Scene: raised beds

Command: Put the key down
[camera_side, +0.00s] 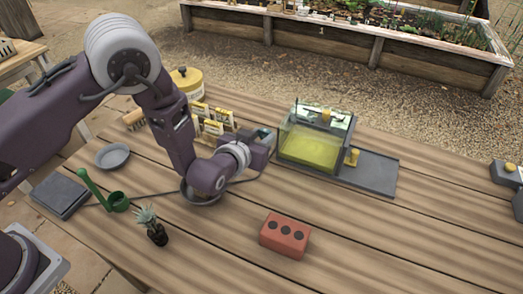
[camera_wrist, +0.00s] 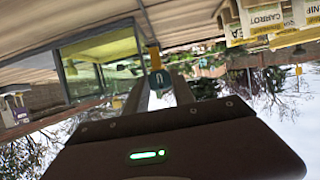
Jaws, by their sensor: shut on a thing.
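My gripper (camera_wrist: 160,92) is shut on the key (camera_wrist: 157,78) in the wrist view. The key shows a dark blue-grey part with a pale U-shaped mark, and a yellow part sticks out beyond it. In the side view my gripper (camera_side: 266,141) is low over the wooden table, just left of a glass tank (camera_side: 309,152). The key cannot be made out clearly there, and I cannot tell whether it touches the table.
Seed packets (camera_side: 213,118) and a yellow pot (camera_side: 188,82) stand behind my arm. The front right tabletop is clear.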

